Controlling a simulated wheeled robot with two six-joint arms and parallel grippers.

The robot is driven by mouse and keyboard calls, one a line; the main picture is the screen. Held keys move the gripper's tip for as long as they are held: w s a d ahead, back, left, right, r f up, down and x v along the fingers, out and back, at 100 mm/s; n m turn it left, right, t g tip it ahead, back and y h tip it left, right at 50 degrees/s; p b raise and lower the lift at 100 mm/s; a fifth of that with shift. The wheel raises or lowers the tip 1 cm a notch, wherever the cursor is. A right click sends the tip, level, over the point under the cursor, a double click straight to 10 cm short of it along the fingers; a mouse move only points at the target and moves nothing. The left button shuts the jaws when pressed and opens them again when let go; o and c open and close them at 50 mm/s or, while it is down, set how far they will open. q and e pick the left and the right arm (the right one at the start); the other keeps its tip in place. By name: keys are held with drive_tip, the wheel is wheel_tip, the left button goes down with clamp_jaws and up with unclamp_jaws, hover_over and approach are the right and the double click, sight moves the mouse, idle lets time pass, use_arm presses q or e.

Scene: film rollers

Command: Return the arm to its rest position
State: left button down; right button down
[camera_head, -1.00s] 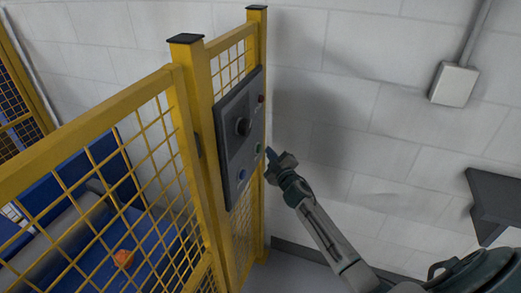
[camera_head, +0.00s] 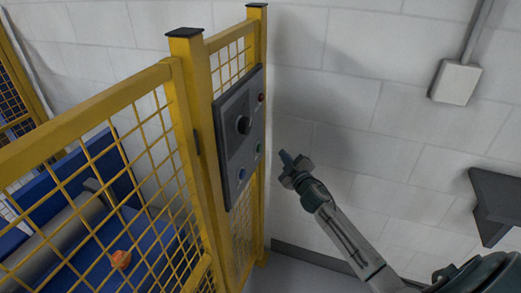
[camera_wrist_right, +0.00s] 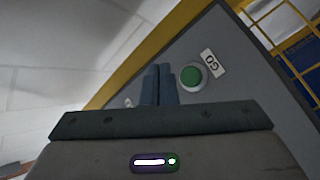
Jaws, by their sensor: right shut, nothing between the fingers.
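My right gripper (camera_head: 286,158) is shut and empty in the head view. It is in the air in front of the white wall, to the right of the grey control panel (camera_head: 240,140) and apart from it. In the right wrist view its two blue-grey fingers (camera_wrist_right: 158,84) are together, with the panel behind them. A green button (camera_wrist_right: 191,77) beside a "GO" label (camera_wrist_right: 213,63) shows just right of the fingertips. The green button also shows in the head view (camera_head: 258,148). My left gripper is not in view.
A yellow mesh fence (camera_head: 190,110) carries the panel, which also has a black knob (camera_head: 244,125), a red button (camera_head: 261,97) and a blue button (camera_head: 242,174). Behind the mesh are a grey roller (camera_head: 62,236) and an orange object (camera_head: 120,260). A dark wall bracket (camera_head: 497,205) is at the right.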

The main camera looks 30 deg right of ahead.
idle(0.5)
drive_tip(key=s+d+f+m+g+h, duration=0.1)
drive_tip(key=s+f+g, duration=0.15)
drive_tip(key=f, duration=0.75)
drive_tip(key=s+f+m+g, duration=0.2)
drive_tip(key=s+f, duration=0.1)
drive_tip(key=f, duration=0.6)
drive_tip(key=s+a+f+m+g, duration=0.1)
drive_tip(key=s+f+g, duration=0.1)
drive_tip(key=s+f, duration=0.7)
drive_tip(key=s+a+f+m+g, duration=0.1)
drive_tip(key=s+f+g, duration=0.3)
drive_tip(key=f, duration=0.9)
drive_tip(key=s+a+f+m+g, duration=0.1)
drive_tip(key=s+f, duration=0.5)
drive_tip(key=s, duration=0.7)
drive_tip(key=s+a+f+m+g+y, duration=0.1)
drive_tip(key=s+a+f+g, duration=0.2)
drive_tip(key=s, duration=1.1)
drive_tip(key=s+a+f+m+g, duration=0.1)
drive_tip(key=s+a+f+g, duration=0.2)
drive_tip(key=s+a+f, duration=0.3)
drive_tip(key=s+f, duration=0.5)
drive_tip(key=s, duration=0.2)
drive_tip(key=shift+s+a+y, duration=0.15)
drive_tip(key=shift+a+y, duration=0.25)
